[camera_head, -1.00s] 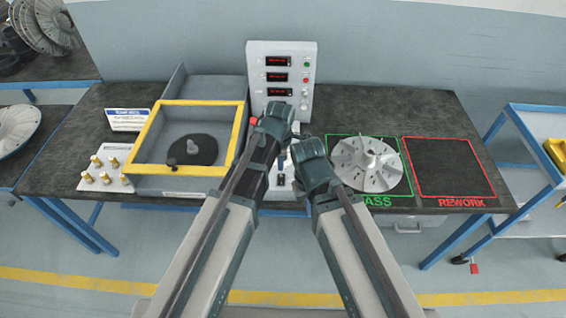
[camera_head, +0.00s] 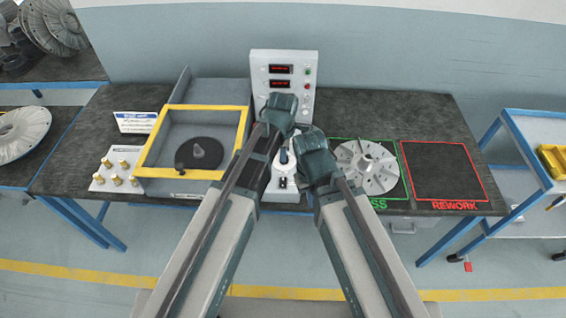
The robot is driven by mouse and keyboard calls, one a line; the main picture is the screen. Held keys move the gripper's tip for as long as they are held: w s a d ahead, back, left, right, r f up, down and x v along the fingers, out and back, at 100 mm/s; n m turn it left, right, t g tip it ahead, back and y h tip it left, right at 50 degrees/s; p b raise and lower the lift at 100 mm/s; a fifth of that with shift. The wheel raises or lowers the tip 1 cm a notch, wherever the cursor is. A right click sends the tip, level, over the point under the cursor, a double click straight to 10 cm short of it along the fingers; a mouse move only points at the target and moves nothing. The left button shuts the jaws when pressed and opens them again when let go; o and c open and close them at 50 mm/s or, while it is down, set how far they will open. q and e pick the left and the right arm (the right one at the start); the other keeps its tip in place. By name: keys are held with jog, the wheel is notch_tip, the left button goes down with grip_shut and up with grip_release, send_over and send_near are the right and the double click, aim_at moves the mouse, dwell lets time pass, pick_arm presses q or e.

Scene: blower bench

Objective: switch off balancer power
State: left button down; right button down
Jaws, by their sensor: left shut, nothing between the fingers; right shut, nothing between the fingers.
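The control panel (camera_head: 284,58) stands upright at the back of the bench, with red displays and a column of small buttons and knobs (camera_head: 307,86) on its right side. The balancer (camera_head: 176,172), a grey box with a yellow frame and a dark disc inside, stands left of it. My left gripper (camera_head: 281,104) is shut and empty, in front of the panel's lower part, and hides that area. My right gripper (camera_head: 314,142) is shut and empty, lower and to the right. I cannot tell whether either touches anything. No power switch can be told apart clearly.
A finned rotor (camera_head: 367,168) lies on the green PASS square. The red REWORK square (camera_head: 444,172) is empty. A small white device (camera_head: 283,183) sits partly hidden between my arms. Brass weights on a white plate (camera_head: 117,168) and a sign (camera_head: 135,121) are at left.

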aim_at(284, 180)
pick_arm(q)
jog(key=shift+w+f, duration=0.1)
jog(key=f+b, duration=0.4)
jog(key=w+f+b, duration=0.1)
jog(key=f+b, duration=0.8)
jog(key=b, duration=0.1)
jog(key=shift+w+f, duration=0.35)
jog(key=shift+f, duration=0.05)
jog(key=shift+f, duration=0.15)
jog(key=shift+s, duration=0.1)
jog(key=shift+s, duration=0.7)
jog(key=shift+r, duration=0.25)
